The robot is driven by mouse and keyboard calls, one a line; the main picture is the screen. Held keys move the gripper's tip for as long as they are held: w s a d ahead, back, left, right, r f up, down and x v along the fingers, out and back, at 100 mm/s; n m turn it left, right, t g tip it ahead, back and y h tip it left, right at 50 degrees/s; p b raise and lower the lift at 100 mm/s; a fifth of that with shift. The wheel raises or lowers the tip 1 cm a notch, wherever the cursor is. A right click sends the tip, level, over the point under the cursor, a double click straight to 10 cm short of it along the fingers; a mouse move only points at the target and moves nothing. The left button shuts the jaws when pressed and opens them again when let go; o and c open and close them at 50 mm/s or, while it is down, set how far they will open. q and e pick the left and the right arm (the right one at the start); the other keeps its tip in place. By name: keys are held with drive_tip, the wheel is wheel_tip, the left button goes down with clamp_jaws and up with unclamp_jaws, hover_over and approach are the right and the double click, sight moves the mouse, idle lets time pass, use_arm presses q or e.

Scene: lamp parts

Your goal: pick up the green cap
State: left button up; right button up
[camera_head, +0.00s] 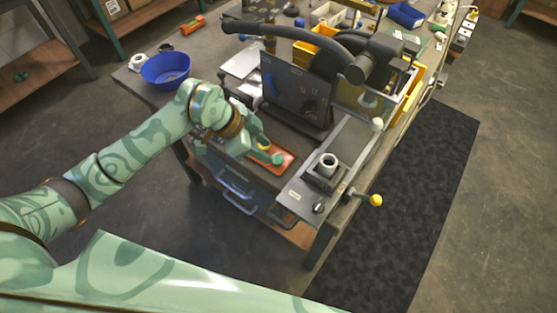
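A small dark green cap (277,159) shows at the orange-red tray (285,167), near the front left corner of the workbench. My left gripper (266,150) reaches in from the left, pointing down over the tray. Its fingertips are right at the cap and overlap it in the picture. The fingers are small and similar in colour to the cap, so I cannot tell whether they touch or hold it. My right gripper is out of view.
A dark screen (296,88) stands just behind the tray. A blue bowl (166,69) sits at the bench's left. A white ring-shaped part (328,162) stands on a dark block at the right. A yellow-knobbed handle (376,200) sticks out past the bench's right edge.

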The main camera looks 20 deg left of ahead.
sight(276, 159)
use_arm(q)
drive_tip(key=x, duration=0.1)
drive_tip(key=b+x, duration=0.1)
drive_tip(key=x, duration=0.1)
drive_tip(key=b+x, duration=0.1)
drive_tip(key=x, duration=0.1)
drive_tip(key=shift+a+f, duration=0.15)
drive_tip(key=shift+f, duration=0.2)
drive_tip(key=shift+r, duration=0.1)
drive_tip(key=shift+c, duration=0.7)
drive_tip(key=c, duration=0.5)
